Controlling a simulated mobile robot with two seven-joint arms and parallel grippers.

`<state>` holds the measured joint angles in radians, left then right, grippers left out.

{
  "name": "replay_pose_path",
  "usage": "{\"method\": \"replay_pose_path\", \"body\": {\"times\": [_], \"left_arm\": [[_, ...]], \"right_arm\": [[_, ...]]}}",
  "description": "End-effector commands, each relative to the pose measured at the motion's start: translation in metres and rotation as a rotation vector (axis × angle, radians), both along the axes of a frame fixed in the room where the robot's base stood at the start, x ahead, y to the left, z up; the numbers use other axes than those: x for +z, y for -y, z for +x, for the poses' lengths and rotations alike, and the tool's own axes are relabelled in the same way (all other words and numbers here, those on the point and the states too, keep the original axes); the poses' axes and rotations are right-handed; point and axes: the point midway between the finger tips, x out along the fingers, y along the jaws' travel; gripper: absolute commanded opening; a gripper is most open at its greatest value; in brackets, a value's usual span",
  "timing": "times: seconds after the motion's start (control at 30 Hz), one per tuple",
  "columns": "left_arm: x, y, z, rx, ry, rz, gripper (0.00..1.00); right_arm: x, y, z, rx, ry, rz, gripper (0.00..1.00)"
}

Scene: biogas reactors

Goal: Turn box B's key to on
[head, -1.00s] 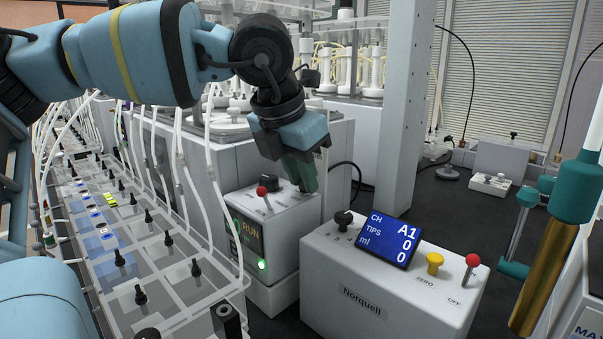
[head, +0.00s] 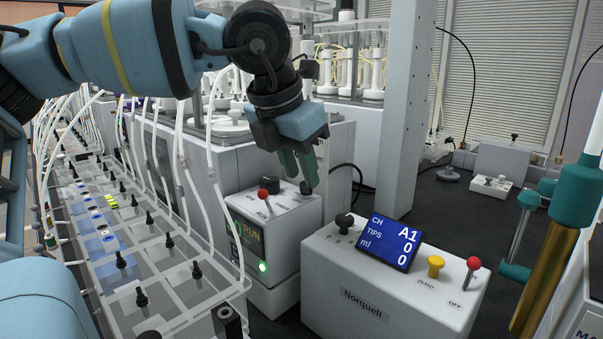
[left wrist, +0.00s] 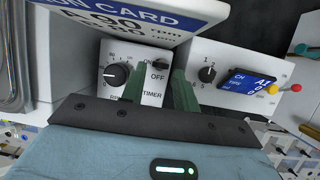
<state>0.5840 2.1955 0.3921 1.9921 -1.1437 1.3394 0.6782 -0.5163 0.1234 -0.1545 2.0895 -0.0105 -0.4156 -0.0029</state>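No letter B is readable, so I cannot tell box B by its label. A white box (head: 283,228) with a RUN screen, green light and red-topped lever (head: 263,195) stands below my left gripper (head: 299,178). A small black knob or key (head: 306,188) is on its top beside the fingertips. In the left wrist view, my open left gripper (left wrist: 161,82) has its green fingers apart, with a panel marked OFF and TIMER (left wrist: 154,94) between them. A black knob (left wrist: 160,63) lies just above OFF. Contact cannot be told. My right gripper is not in view.
A Norquell box (head: 390,290) with blue display (head: 389,242), yellow knob and red lever stands to the right. A black dial (left wrist: 117,75) is left of the fingers. A large sign (left wrist: 135,18) overhangs the panel. Tubes and clear trays fill the left.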

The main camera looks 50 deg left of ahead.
Motion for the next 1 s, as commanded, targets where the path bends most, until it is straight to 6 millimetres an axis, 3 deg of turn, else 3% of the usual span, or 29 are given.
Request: {"method": "replay_pose_path", "body": {"times": [0.2, 0.4, 1.0], "left_arm": [[0.035, 0.004, -0.014, 0.0, 0.005, 0.0, 0.3], [0.053, 0.005, -0.021, 0.0, 0.002, 0.0, 0.3], [0.055, 0.006, -0.023, -0.001, 0.001, 0.0, 0.3]], "right_arm": [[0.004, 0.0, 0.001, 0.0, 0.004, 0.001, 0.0], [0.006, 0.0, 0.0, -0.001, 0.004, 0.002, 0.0], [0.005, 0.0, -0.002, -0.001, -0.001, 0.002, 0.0]]}}
